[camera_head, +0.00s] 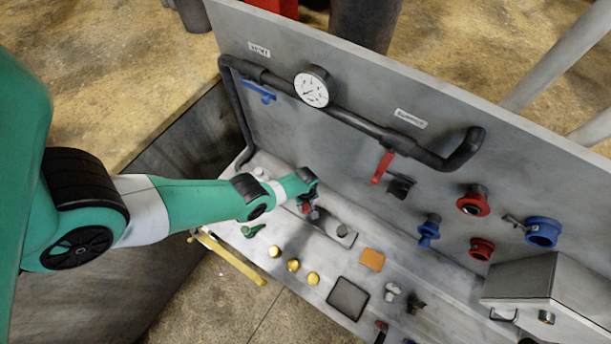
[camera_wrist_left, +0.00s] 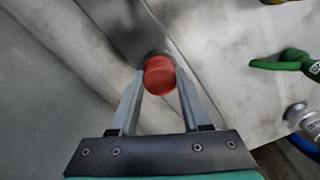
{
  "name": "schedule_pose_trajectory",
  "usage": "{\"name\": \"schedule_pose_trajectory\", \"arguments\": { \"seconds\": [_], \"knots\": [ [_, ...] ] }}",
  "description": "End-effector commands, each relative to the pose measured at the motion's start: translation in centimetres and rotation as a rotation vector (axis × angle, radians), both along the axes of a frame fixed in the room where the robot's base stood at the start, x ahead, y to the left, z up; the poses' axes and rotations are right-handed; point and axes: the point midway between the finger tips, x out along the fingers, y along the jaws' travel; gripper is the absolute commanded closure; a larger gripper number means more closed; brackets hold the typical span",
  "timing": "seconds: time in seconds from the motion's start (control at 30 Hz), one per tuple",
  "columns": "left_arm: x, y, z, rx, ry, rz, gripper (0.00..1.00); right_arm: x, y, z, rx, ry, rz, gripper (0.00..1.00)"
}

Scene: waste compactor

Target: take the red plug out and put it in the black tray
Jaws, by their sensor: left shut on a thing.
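The red plug (camera_wrist_left: 160,76) is a short red cylinder at the middle of the left wrist view. My left gripper (camera_wrist_left: 159,92) is shut on it, one finger on each side. A grey bar lies behind the plug; I cannot tell whether the plug still sits in it or is clear. In the head view, my left gripper (camera_head: 309,210) is over the bench's back left, and a little of the red plug (camera_head: 305,207) shows. The black tray (camera_head: 347,299) is a flat dark square at the bench's front edge, empty, right of the gripper and nearer. My right gripper is not in view.
Between gripper and tray are a grey plate with a knob (camera_head: 343,233), several brass knobs (camera_head: 293,265) and an orange square (camera_head: 372,260). A green valve (camera_head: 252,230) is nearby. The upright panel (camera_head: 340,150) carries pipes, a gauge and red and blue fittings behind.

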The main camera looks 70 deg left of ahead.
Motion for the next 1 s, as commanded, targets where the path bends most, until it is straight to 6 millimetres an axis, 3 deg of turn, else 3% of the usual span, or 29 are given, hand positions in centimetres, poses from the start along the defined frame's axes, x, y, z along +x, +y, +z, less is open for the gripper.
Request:
{"name": "schedule_pose_trajectory", "arguments": {
  "seconds": [0.2, 0.53, 0.8, 1.0],
  "knots": [
    [-0.01, 0.00, 0.02, 0.000, 0.000, 0.310, 1.00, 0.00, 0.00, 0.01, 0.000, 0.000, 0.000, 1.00],
    [-0.01, 0.00, 0.02, 0.000, 0.000, 0.365, 1.00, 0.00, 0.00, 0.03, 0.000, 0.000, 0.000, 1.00],
    [-0.01, 0.00, 0.04, 0.000, 0.000, 0.753, 1.00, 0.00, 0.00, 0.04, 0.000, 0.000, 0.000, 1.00],
    [-0.01, 0.00, 0.04, 0.000, 0.000, 0.785, 1.00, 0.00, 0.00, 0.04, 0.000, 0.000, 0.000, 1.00]
  ]
}}
